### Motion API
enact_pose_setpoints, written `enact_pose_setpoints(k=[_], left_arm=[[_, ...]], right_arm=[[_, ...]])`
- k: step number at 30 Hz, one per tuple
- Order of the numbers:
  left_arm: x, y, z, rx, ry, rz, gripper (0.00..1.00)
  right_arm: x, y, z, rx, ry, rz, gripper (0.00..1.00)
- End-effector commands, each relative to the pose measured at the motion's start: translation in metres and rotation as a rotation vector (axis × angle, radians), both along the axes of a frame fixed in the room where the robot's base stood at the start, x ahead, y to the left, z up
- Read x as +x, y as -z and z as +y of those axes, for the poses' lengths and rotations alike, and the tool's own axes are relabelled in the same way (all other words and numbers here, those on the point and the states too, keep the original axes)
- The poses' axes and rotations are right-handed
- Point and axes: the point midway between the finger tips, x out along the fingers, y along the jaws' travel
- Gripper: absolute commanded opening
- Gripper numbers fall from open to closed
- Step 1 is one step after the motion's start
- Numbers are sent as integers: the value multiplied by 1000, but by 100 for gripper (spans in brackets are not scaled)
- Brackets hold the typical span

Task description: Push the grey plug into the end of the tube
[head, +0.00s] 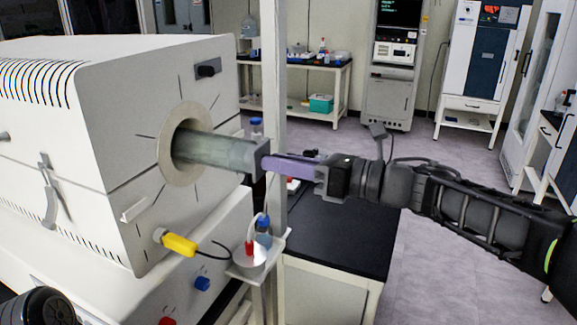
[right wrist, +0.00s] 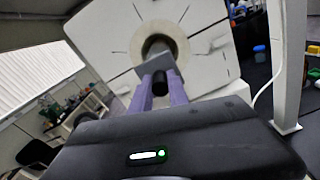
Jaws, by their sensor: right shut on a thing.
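The tube (head: 215,151) is a greenish, see-through cylinder that sticks out of the round port of the white furnace in the head view. The grey plug (head: 255,156) is a squarish grey piece at the tube's outer end, in line with it. My right gripper (head: 268,163) has purple fingers and is shut on the plug from the right. In the right wrist view the plug's grey plate (right wrist: 157,66) and a dark stub show at the fingertips, before the port. The plate hides the tube's end there, so I cannot tell how deep the plug sits. My left gripper is out of view.
The white furnace (head: 120,110) fills the left side. A yellow-handled plug (head: 179,244) sticks out below the port. A grey upright post (head: 272,90) stands close behind the fingers. A small stand with bottles (head: 252,258) is below. A black-topped bench (head: 340,240) lies beneath my right arm.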

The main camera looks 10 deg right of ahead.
Motion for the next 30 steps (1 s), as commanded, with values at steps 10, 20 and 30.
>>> enact_pose_setpoints(k=[10,20,30], left_arm=[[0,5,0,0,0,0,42],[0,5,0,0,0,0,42],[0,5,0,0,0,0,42]], right_arm=[[8,0,13,1,-1,1,0],[9,-1,15,1,0,-1,0],[9,-1,15,1,0,-1,34]])
